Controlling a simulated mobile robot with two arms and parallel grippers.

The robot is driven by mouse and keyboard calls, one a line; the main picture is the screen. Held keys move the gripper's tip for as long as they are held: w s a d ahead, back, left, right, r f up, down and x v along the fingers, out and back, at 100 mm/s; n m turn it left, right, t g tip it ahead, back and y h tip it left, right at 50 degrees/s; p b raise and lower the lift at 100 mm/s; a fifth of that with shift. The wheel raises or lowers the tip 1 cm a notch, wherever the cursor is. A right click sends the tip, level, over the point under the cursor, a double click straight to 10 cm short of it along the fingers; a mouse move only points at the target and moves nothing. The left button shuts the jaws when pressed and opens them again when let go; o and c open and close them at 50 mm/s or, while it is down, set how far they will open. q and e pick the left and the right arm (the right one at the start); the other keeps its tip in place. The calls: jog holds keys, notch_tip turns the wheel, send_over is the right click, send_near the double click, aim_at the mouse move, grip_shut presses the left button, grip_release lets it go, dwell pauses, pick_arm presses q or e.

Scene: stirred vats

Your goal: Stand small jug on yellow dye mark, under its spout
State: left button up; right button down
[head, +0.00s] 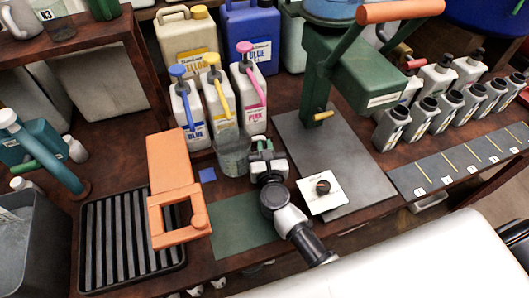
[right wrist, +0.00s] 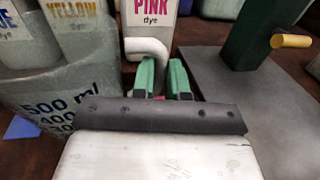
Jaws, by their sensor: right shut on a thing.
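The small jug (head: 233,156) is a clear container with a volume scale. It shows at the left of the right wrist view (right wrist: 62,98), upright in front of the yellow dye bottle (head: 221,103). My right gripper (head: 262,146) is shut on its pale handle (right wrist: 148,48), to the right of the jug body. The yellow bottle has a yellow pump spout (head: 213,62) above the jug's area; I cannot tell whether it lines up exactly. The yellow mark is not visible; the jug covers that area. I cannot tell whether the jug's base touches the bench. My left gripper is not in view.
The blue dye bottle (head: 188,112) and pink dye bottle (head: 249,95) flank the yellow one. A blue mark (head: 207,175) lies left of the jug. A green mat (head: 240,222), an orange frame-like object (head: 170,165) and a green press (head: 345,70) are nearby.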

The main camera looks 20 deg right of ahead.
jog(key=shift+f, duration=0.5)
jog(key=shift+f, duration=0.1)
jog(key=c, duration=1.6)
grip_release()
jog(key=shift+f, duration=0.1)
jog(key=o, duration=0.5)
jog(key=shift+c, duration=0.2)
jog(key=shift+r, duration=0.25)
jog(key=s, duration=0.3)
jog(key=s+a+b, duration=0.1)
jog(key=s, duration=0.6)
jog(key=shift+s+a+f, duration=0.2)
jog(key=shift+a, duration=0.15)
jog(key=shift+s+a+r+b, duration=0.15)
jog(key=shift+s+b, duration=0.15)
jog(key=shift+s, duration=0.45)
